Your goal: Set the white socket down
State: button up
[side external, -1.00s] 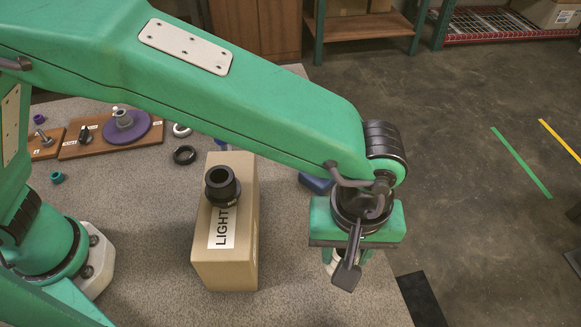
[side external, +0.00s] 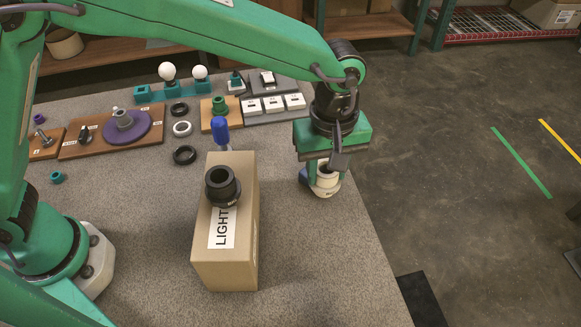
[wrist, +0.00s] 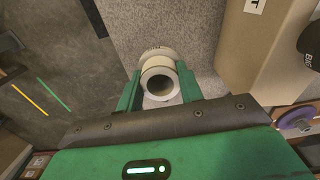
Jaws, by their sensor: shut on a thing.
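The white socket (side external: 325,180) is cream-white and ring-like, with an open round mouth that shows in the wrist view (wrist: 159,82). My gripper (side external: 323,172) is shut on it, one green finger on each side in the wrist view (wrist: 158,92). The socket is at the right edge of the grey table (side external: 320,250). I cannot tell whether its lower end touches the table. A black socket (side external: 222,184) stands on the cardboard box (side external: 225,262) to the left.
A blue handle (side external: 221,131) shows behind the box. Black and white rings (side external: 183,129), wooden boards and bulbs (side external: 168,71) fill the back. The table is clear right of the box, towards the front.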

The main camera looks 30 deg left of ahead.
jog(key=w+a+n, duration=0.2)
jog(key=w+a, duration=0.3)
jog(key=a, duration=0.4)
jog(key=w+a+n, duration=0.2)
jog(key=w+a, duration=0.4)
jog(key=a, duration=0.3)
jog(key=shift+a, duration=0.4)
jog(key=shift+s, duration=0.1)
jog(key=shift+f, duration=4.9)
jog(key=shift+f, duration=0.1)
jog(key=o, duration=1)
notch_tip(320, 180, up, 12)
jog(key=shift+r, duration=0.15)
